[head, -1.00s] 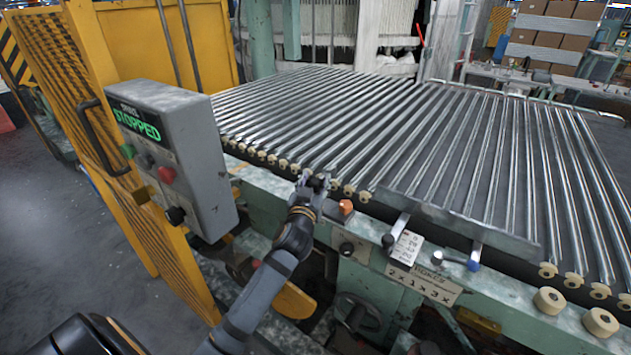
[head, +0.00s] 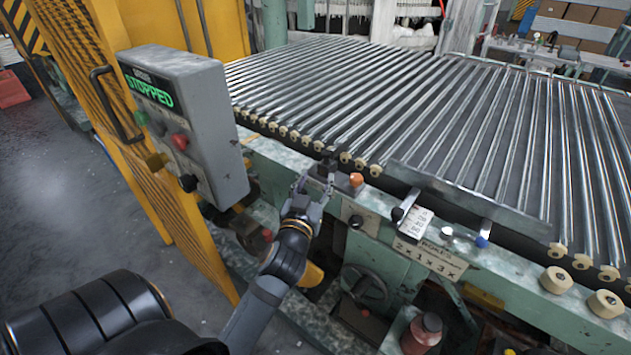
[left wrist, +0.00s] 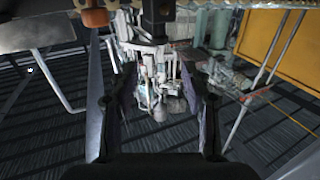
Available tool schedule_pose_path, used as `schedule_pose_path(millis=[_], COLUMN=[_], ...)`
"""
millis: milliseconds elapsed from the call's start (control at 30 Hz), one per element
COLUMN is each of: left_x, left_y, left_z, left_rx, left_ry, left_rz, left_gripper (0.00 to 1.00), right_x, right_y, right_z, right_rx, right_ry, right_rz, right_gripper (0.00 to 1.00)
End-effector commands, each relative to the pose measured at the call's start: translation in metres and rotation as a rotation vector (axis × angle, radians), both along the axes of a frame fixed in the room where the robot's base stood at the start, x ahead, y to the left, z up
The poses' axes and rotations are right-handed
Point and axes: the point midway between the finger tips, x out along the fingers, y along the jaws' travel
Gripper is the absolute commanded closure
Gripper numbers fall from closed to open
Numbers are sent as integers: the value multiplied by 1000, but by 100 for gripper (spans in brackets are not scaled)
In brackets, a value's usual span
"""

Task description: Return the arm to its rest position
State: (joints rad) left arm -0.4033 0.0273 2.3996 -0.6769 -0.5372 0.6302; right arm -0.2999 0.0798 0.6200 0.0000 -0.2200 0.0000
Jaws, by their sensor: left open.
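My left gripper (head: 318,180) is at the front edge of the green machine frame, just left of the orange button (head: 356,179). In the left wrist view its two fingers (left wrist: 158,115) stand apart with nothing between them. A black post (left wrist: 156,18) shows beyond the fingertips there. I cannot tell whether the gripper touches the frame. My right gripper is not in view.
The grey control box (head: 190,120) with a green "STOPPED" display stands left of my left arm, by the yellow guard (head: 118,130). The roller bed (head: 420,110) lies beyond the gripper. A handwheel (head: 364,288) is below the frame. Open floor (head: 60,200) lies at the far left.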

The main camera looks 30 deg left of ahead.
Motion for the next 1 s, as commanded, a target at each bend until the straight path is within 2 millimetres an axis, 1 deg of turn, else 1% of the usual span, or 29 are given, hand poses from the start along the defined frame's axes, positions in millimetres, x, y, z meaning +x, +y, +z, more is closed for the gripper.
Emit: schedule_pose_path(millis=[433,467,500,567,667,700,767,800,867,900,967,1000], left_x=[0,1,3,8,18,19,16,10,-3,-15,-39,-58], left_y=[0,0,-1,-3,-7,-10,-13,-15,-17,-18,-19,-19], left_z=[-1,-3,-9,-30,-97,-132,-186,-221,-273,-307,-356,-387], left_rx=[1,0,2,5,10,11,11,9,4,-1,-12,-20], left_ry=[1,5,20,63,196,263,369,435,538,605,705,771], left_rz=[-1,-2,-5,-16,-49,-67,-93,-110,-133,-147,-166,-178], left_gripper=[52,52,52,52,52,52,52,52,52,52,52,52], right_x=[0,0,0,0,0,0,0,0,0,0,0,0], right_y=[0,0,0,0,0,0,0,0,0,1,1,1], right_z=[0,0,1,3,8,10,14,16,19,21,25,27], right_rx=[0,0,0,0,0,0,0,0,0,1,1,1], right_ry=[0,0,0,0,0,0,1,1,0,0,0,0], right_rz=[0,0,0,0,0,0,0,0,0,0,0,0], right_gripper=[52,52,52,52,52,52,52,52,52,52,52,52])
